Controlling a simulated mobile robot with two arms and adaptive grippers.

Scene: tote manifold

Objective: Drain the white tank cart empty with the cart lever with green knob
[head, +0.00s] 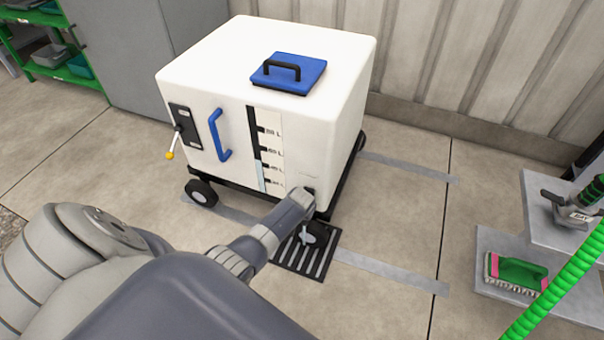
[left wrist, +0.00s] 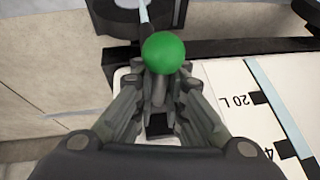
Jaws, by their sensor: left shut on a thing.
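The white tank cart (head: 290,65) stands on the floor with a blue lid on top and a level scale (head: 270,150) on its front. My left arm reaches to the cart's lower front corner, with the gripper end (head: 300,203) against that corner; the arm hides the lever there. In the left wrist view the green knob (left wrist: 163,53) shows at my left gripper (left wrist: 160,88), whose fingers are shut on the lever with green knob. A light-blue strip runs beside the scale, with a 20 L mark readable. My right gripper is not in view.
A lever with a yellow knob (head: 170,155) and a blue handle (head: 218,135) are on the cart's front. A floor drain grate (head: 318,268) lies by the near wheel. Grey steps (head: 500,245) at right hold a brush (head: 515,272). Green shelving (head: 60,70) stands back left.

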